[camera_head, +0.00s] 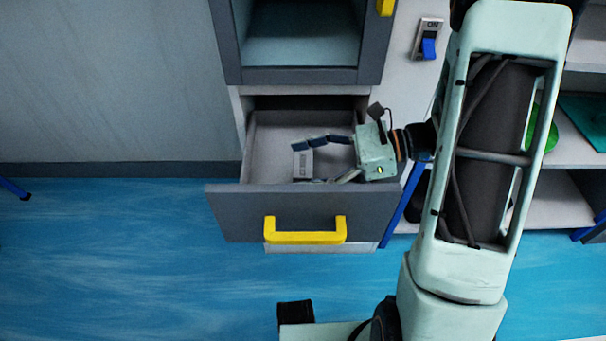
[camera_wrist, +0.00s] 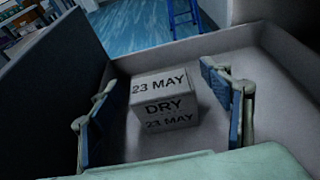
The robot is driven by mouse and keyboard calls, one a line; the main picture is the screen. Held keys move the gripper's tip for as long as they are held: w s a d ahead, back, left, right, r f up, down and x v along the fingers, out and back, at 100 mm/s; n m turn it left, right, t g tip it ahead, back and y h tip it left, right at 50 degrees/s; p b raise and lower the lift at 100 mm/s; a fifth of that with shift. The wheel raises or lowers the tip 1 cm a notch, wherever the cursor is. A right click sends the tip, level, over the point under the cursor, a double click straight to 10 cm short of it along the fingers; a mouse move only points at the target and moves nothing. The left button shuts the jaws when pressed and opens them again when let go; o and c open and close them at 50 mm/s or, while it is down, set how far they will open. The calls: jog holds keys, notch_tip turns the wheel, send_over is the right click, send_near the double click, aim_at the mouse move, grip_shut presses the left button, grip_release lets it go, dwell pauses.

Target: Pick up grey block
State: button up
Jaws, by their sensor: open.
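The grey block (camera_wrist: 163,101) sits in the open drawer, with "23 MAY" and "DRY" printed on its faces. In the head view the block (camera_head: 302,165) shows partly behind my gripper's fingers. My gripper (camera_head: 318,160) is inside the drawer, pointing left. In the wrist view my gripper (camera_wrist: 165,108) is open, with one blue-padded finger on each side of the block. The right finger is nearer to the block than the left one. Gaps show between the block and both fingers.
The drawer (camera_head: 305,213) is pulled out, with a yellow handle (camera_head: 305,231) on its dark front. Its walls stand close around my gripper. An open compartment (camera_head: 303,35) is above it. A blue switch (camera_head: 429,47) and shelves with a green object (camera_head: 551,136) are to the right.

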jog(key=shift+c, duration=0.7)
jog(key=c, duration=1.3)
jog(key=shift+r, duration=0.15)
